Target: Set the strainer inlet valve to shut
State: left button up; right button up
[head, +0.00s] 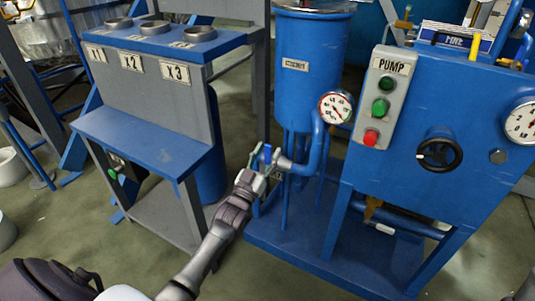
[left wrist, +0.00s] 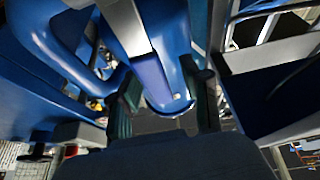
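A small valve with a blue lever handle (head: 267,153) sits on the pipe at the lower front of the blue cylindrical vessel (head: 306,95). Its lever stands roughly upright in the head view. My left gripper (head: 259,166) is at this valve, its fingers around the handle. In the left wrist view the blue handle (left wrist: 152,78) lies between the two fingers of my left gripper (left wrist: 165,108), which are apart with gaps visible on both sides. Contact cannot be told. The valve body is partly hidden by the gripper. My right gripper is not in view.
The blue pump cabinet (head: 420,150) with a black knob (head: 438,153) and push buttons stands to the right. A pressure gauge (head: 336,107) is close above the valve. A grey and blue stand (head: 145,135) is to the left. Floor is open at the front.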

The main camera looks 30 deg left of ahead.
pick_arm(q)
jog(key=shift+s+d+f, duration=0.1)
jog(key=v, duration=1.1)
jog(key=shift+s, duration=0.4)
